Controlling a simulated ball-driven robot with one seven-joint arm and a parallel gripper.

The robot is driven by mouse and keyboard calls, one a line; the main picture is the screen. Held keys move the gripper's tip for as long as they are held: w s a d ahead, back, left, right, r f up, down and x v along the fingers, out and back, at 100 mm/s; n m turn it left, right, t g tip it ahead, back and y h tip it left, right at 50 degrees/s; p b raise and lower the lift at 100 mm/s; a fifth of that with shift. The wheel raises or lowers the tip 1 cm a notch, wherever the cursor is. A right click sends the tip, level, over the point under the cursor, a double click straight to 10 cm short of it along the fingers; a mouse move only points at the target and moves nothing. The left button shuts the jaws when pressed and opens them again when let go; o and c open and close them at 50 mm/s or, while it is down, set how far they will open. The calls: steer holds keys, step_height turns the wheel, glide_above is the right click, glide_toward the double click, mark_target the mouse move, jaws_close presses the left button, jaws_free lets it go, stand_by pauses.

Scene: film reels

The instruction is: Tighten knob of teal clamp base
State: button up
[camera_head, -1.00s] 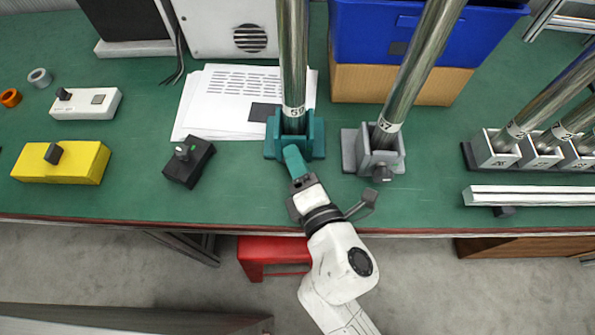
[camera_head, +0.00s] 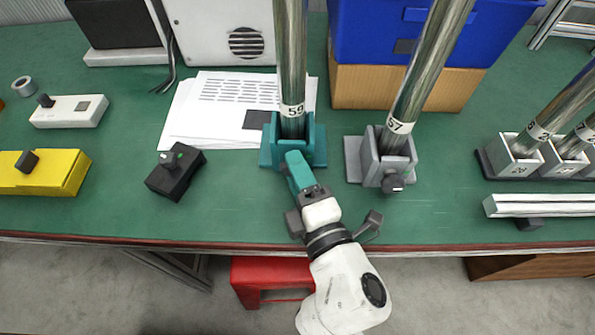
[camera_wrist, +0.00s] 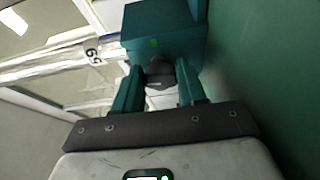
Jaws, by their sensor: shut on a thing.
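The teal clamp base (camera_head: 318,146) stands on the green table and holds an upright metal pole (camera_head: 291,60) labelled 59. In the wrist view the clamp's teal block (camera_wrist: 160,28) is straight ahead, with a small green mark on its face. Its dark knob (camera_wrist: 160,67) sticks out toward me, between my teal fingers. My gripper (camera_head: 293,160) reaches the front of the clamp from the table's near side. In the wrist view my gripper (camera_wrist: 158,88) is shut on the knob. The fingers and arm hide the knob in the head view.
A grey clamp base (camera_head: 354,160) with pole 57 stands close on the right. A black knob box (camera_head: 172,180) lies to the left. Papers (camera_head: 190,122) lie behind it. A white bar (camera_head: 540,205) is at the right edge, and a red stool (camera_head: 265,272) stands below the table.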

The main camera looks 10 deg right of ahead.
steer(key=shift+f, duration=0.1)
steer(key=o, duration=1.1)
steer(key=shift+c, duration=0.2)
steer(key=s, duration=0.3)
steer(key=s+d+b, duration=0.1)
steer(key=s, duration=0.2)
steer(key=s+d+b, duration=0.1)
steer(key=s, duration=0.2)
steer(key=shift+s+f, duration=0.15)
steer(key=shift+s+d+b, duration=0.1)
steer(key=shift+s+b, duration=0.35)
steer(key=shift+s, duration=0.2)
